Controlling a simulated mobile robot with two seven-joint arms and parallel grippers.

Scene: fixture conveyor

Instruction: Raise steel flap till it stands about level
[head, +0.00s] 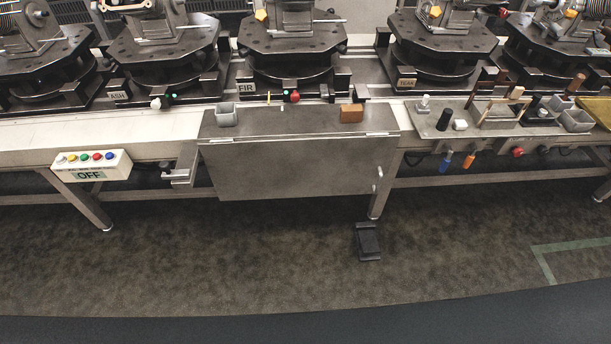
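The steel flap (290,168) is a wide grey panel at the front of the conveyor bench. It hangs down from a hinge line along the front edge of a steel shelf (310,122). A small light-coloured handle or catch (378,179) shows near its lower right corner. A metal bracket (183,168) juts out just left of the flap. Neither of my grippers is in the head view.
On the shelf stand a grey bin (226,114) and a brown block (351,113). A button box (92,165) reading OFF is at left, a tool tray (470,118) at right. A black pedal (368,242) lies on the floor. The floor before the flap is otherwise clear.

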